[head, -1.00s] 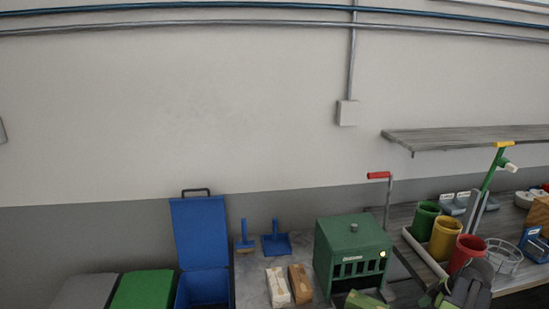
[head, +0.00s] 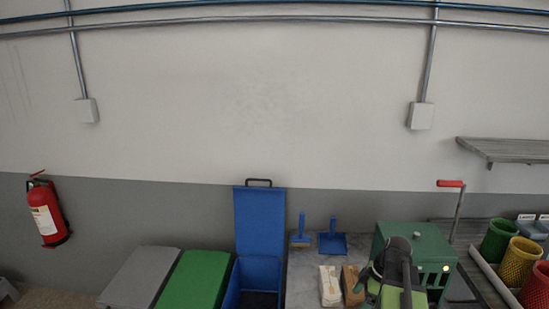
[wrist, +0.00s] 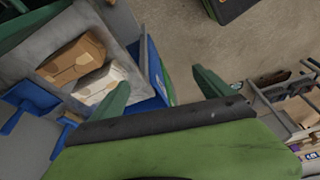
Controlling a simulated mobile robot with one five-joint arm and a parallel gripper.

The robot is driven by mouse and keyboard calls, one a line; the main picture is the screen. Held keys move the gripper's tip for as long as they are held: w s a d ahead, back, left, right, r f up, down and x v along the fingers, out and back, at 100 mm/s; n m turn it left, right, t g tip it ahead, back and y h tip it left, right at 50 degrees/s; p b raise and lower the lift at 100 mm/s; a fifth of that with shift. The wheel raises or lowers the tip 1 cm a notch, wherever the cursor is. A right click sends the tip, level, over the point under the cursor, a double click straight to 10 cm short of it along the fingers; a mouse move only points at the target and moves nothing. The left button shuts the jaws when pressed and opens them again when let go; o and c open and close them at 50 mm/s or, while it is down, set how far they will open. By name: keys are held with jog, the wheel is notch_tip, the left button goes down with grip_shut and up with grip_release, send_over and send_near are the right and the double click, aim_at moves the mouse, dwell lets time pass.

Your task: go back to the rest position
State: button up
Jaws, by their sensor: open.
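My gripper (wrist: 160,80) shows in the wrist view with its two green fingers spread wide apart and nothing between them. In the head view my arm (head: 402,270) rises at the lower right, in front of the green box machine; the fingers cannot be made out there. In the wrist view a brown package (wrist: 72,60) and a white package (wrist: 102,82) lie on the grey bench to the left of the fingers.
A blue bin (head: 250,298) stands open, lid up, beside green (head: 195,278) and grey (head: 140,276) lidded bins. The green machine (head: 438,246) has a red-handled crank. A fire extinguisher (head: 47,212) hangs at left. A shelf (head: 510,150) juts out right.

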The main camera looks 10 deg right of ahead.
jog(key=w+a+f+m+h, duration=0.1)
jog(key=a+m, duration=0.5)
jog(key=a, duration=0.6)
jog(key=a+f+m+g+h, duration=0.1)
jog(key=a+m, duration=0.5)
jog(key=a, duration=0.7)
jog(key=shift+w+a+g+h, duration=0.15)
jog(key=shift+w+g+h, duration=0.2)
jog(key=shift+h, duration=0.35)
